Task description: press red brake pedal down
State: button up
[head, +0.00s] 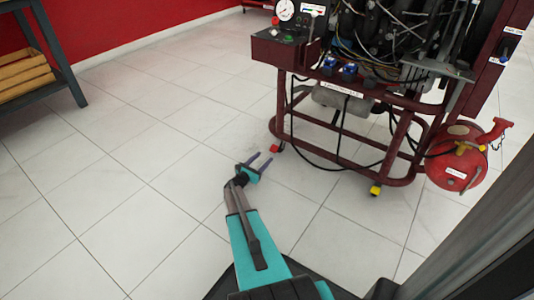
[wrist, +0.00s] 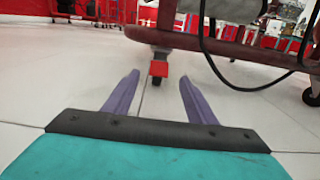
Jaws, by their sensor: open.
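The red brake pedal (head: 277,147) is a small red piece on a caster at the near left foot of the dark red engine trainer stand (head: 345,173). In the wrist view the red pedal (wrist: 158,69) shows ahead, centred between my fingers, with the caster wheel partly below it. My gripper (head: 262,161) is low over the floor, its two purple fingers spread and empty. It points toward the caster with a gap still between them. In the wrist view my gripper (wrist: 159,79) is open, with nothing between the fingers.
A yellow caster piece (head: 375,189) is at the stand's near right foot. A black cable (wrist: 213,60) hangs in a loop beside the caster. A red tank (head: 456,172) is at the right. A workbench (head: 60,52) stands far left. The floor around my gripper is clear.

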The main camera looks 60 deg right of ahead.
jog(key=a+p, duration=0.1)
jog(key=a, duration=0.4)
jog(key=shift+r+p, duration=0.1)
jog(key=shift+p, duration=0.25)
jog(key=shift+a, duration=0.7)
